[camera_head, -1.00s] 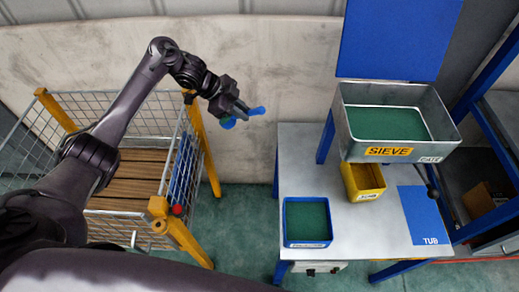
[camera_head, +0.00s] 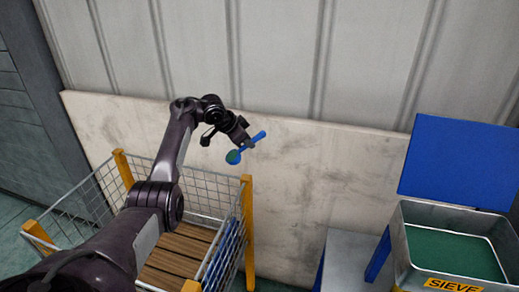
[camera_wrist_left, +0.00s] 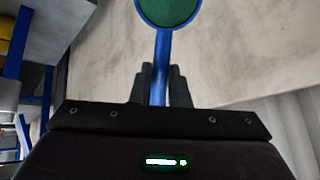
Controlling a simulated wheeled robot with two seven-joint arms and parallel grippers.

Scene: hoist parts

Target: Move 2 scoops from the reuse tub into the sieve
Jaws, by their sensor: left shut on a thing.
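My left gripper (camera_head: 248,145) is shut on the handle of a blue scoop (camera_head: 262,134), held in the air above the right end of the mesh cage. The scoop's round bowl points down-left in the head view and shows green inside. In the left wrist view the scoop's handle (camera_wrist_left: 160,75) runs between the fingers and the green-filled bowl is cut off at the top edge. The sieve (camera_head: 450,215), a grey metal box with green inside, stands at the lower right, well apart from the scoop. The reuse tub is out of the head view. My right gripper is not in view.
A mesh cage with yellow posts (camera_head: 248,220) and wooden slats stands below my left arm. A grey table (camera_head: 350,258) is partly visible at the lower right. A blue panel (camera_head: 460,160) rises behind the sieve. A pale wall (camera_head: 320,180) runs behind.

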